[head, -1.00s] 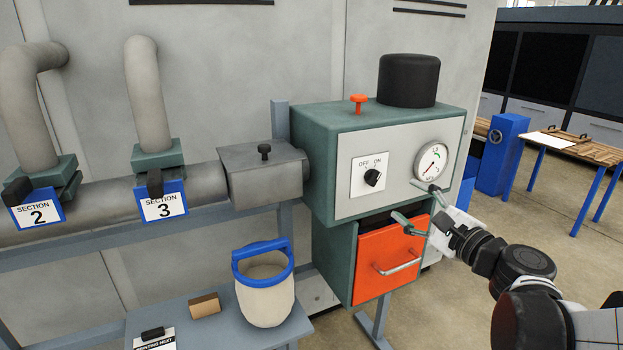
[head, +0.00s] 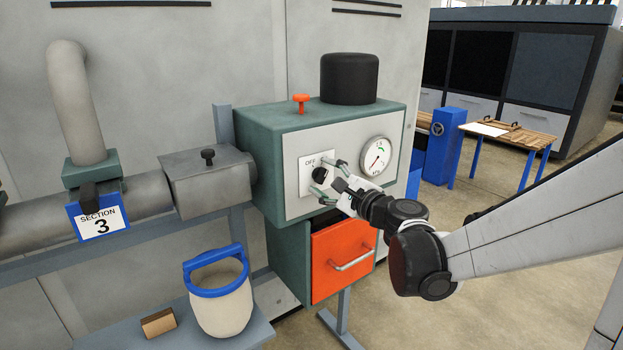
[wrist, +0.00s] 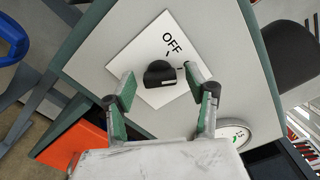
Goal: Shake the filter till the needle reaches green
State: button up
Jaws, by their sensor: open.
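A green box-shaped machine (head: 330,112) carries a round gauge (head: 375,155) with a green arc near its top; its thin needle is too small to read surely. A black rotary knob (wrist: 160,75) sits on a white plate (wrist: 140,48) marked OFF. My gripper (head: 327,180) is open in front of the knob, and the wrist view shows its fingers on either side of the knob. I cannot tell whether they touch it. The gauge also shows in the wrist view (wrist: 233,134), partly cut off by my gripper. No part is labelled as the filter.
An orange push-knob (head: 301,102) and a black cylinder (head: 349,78) stand on the machine's top. A bucket with a blue rim (head: 220,300) and a wooden block (head: 158,323) are on the low table.

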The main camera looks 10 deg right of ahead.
jog(key=shift+c, duration=0.4)
jog(key=c, duration=1)
jog(key=shift+c, duration=0.2)
jog(key=shift+n, duration=0.3)
jog(key=n+b, duration=0.1)
jog(key=n, duration=0.4)
jog(key=n+b, duration=0.1)
jog(key=n, duration=0.5)
jog(key=shift+n, duration=0.3)
jog(key=o, duration=1.1)
